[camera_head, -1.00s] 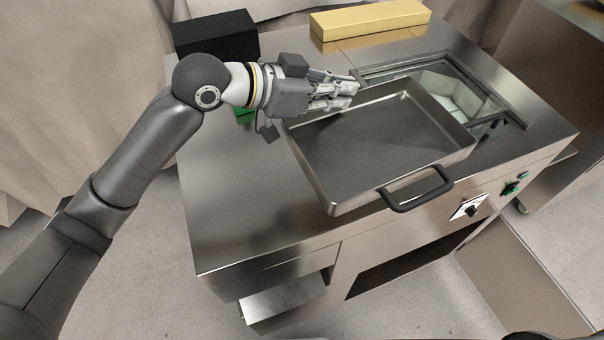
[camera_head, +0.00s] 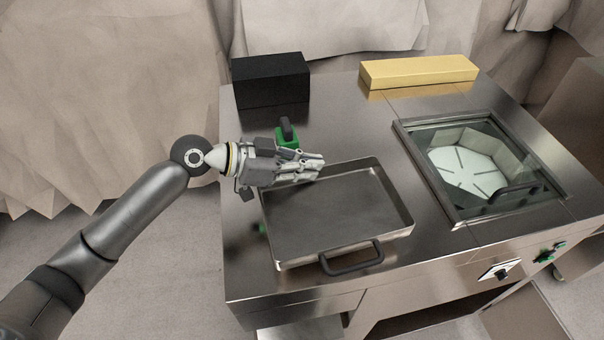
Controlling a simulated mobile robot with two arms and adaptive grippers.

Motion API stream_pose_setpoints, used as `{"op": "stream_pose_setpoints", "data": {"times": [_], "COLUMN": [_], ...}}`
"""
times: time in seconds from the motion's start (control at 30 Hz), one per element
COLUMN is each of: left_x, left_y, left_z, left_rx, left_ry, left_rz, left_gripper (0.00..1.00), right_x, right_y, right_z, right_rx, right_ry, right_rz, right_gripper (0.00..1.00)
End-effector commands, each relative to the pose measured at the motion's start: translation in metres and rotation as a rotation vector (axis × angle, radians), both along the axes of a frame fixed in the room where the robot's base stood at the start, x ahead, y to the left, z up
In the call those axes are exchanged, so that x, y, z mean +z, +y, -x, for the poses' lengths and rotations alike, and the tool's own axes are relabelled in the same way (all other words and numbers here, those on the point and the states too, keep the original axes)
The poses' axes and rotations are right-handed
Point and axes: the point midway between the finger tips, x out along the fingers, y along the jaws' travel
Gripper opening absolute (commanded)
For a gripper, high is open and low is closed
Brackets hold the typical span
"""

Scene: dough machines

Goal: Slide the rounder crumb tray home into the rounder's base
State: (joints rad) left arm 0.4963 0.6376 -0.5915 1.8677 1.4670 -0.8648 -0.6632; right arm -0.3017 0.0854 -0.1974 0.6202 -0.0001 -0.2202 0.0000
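The crumb tray (camera_head: 340,208) is a shallow rectangular metal pan with a black bar handle (camera_head: 350,260) on its front side. It is over the left-middle of the steel machine top, with the handle toward the front edge. My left gripper (camera_head: 318,168) is at the tray's back rim, left of its middle. Its fingers appear closed on that rim, though the exact contact is hard to see. The rounder's base shows a dark opening (camera_head: 440,318) low in its front, partly cut off by the frame. My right gripper is not in view.
A glass-covered window (camera_head: 480,170) is set in the top to the right. A black box (camera_head: 270,78) and a yellow block (camera_head: 418,72) stand at the back. A green object with a black top (camera_head: 287,136) is just behind my gripper.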

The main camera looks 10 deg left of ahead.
Motion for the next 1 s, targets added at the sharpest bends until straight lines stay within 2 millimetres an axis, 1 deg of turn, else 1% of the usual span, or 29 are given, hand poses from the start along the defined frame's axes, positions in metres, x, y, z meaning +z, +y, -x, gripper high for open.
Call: {"op": "stream_pose_setpoints", "data": {"times": [0.13,0.2,0.3,0.4,0.63,0.7,0.8,0.83,1.0], "left_x": [-0.007,-0.015,-0.027,-0.037,-0.04,-0.041,-0.041,-0.041,-0.041], "left_y": [0.007,0.013,0.012,0.012,0.011,0.012,0.012,0.012,0.012], "left_z": [-0.001,-0.002,-0.001,-0.002,-0.002,-0.002,-0.002,-0.002,-0.002], "left_rx": [0.001,0.003,0.002,0.002,0.0,0.0,0.0,0.0,0.0], "left_ry": [0.001,0.005,0.006,0.001,-0.001,-0.001,-0.001,-0.001,-0.001], "left_rz": [0.003,0.001,0.003,0.002,0.002,0.0,0.0,0.0,0.0], "left_gripper": [0.0,0.0,0.0,0.0,0.0,0.11,0.24,0.27,0.27], "right_x": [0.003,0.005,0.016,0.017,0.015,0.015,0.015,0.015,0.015], "right_y": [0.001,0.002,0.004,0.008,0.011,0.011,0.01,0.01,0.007], "right_z": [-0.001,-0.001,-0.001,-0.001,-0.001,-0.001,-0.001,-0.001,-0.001], "right_rx": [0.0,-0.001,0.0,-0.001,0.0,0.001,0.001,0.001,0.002], "right_ry": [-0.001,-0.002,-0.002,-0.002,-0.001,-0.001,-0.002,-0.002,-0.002], "right_rz": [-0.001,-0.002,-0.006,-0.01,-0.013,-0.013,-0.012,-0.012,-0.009], "right_gripper": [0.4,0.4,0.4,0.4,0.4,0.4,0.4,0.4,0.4]}}
